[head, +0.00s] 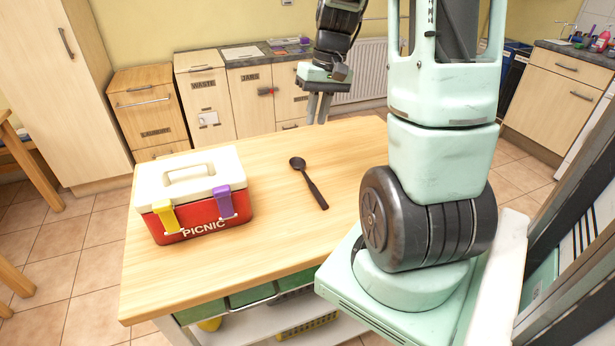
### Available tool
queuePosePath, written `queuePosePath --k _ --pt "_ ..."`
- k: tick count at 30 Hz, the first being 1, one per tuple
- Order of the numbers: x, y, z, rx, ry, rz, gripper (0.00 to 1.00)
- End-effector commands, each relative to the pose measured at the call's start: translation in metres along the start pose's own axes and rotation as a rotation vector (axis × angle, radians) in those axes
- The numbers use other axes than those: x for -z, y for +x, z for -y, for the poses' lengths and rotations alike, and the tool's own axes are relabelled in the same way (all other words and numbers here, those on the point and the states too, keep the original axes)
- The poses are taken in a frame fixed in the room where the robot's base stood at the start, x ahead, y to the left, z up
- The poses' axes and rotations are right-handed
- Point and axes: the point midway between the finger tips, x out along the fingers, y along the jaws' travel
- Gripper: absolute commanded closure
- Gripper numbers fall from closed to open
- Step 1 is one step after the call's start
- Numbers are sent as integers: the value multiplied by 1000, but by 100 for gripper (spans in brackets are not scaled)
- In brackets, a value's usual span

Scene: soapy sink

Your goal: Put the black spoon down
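The black spoon (309,183) lies flat on the wooden table top. Its round bowl points to the back left and its handle toward the front right. My gripper (318,118) hangs above the far edge of the table, fingers pointing down, behind the spoon and clear of it. Its two fingers look slightly apart, with nothing between them.
A red picnic box (205,215) with a white lid and yellow and purple latches stands on the left of the table (270,250). The table top around the spoon is clear. Wooden cabinets (205,95) and a radiator (366,70) stand behind.

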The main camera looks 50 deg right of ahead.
Motion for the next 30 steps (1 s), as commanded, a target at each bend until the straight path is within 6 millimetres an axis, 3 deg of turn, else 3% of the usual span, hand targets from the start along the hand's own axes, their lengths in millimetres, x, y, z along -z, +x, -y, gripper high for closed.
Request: queuePosePath --k 5,21,30 --pt "1 1 -19 4 39 -4 84" --pt "1 103 -19 5 40 -2 84" --pt "1 125 -18 4 40 -4 84"
